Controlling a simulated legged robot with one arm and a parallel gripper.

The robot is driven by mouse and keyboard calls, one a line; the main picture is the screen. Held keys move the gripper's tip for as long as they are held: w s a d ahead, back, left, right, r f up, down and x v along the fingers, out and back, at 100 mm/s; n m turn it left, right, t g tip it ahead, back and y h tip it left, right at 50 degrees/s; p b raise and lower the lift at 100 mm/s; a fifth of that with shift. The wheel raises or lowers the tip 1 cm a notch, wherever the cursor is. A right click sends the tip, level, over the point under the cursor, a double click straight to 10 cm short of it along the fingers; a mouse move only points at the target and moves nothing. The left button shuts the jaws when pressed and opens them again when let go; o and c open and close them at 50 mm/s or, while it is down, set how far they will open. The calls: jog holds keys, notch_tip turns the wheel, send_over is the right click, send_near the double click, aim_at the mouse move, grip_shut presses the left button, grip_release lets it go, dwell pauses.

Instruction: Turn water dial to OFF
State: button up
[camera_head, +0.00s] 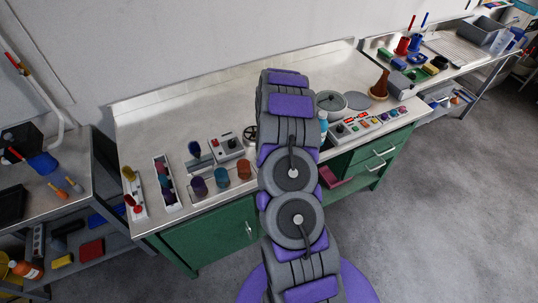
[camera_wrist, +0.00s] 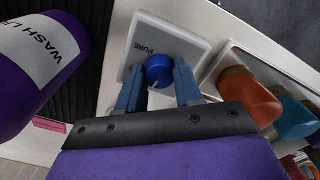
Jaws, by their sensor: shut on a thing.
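In the wrist view, a round blue dial (camera_wrist: 158,76) sits on a white plate (camera_wrist: 165,40) marked with the word PURE. My gripper (camera_wrist: 159,66) has its two blue fingers on either side of the dial and is shut on it. A small light pointer mark shows at the dial's lower edge. I cannot read an OFF mark. In the head view, my own arm stands in the middle and hides the gripper and the dial.
A purple wash bottle (camera_wrist: 38,65) stands close on the left in the wrist view. A white holder with orange (camera_wrist: 248,95) and teal (camera_wrist: 298,118) pieces is close on the right. The head view shows a steel-topped green bench (camera_head: 205,238) with several items around my arm.

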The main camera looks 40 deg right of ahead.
jog(key=shift+n, duration=1.1)
jog(key=shift+b, duration=0.3)
jog(key=o, duration=1)
jog(key=shift+w+d, duration=0.1)
jog(key=shift+o, duration=0.2)
notch_tip(320, 180, up, 17)
jog(key=p, duration=0.1)
jog(key=shift+r, duration=0.1)
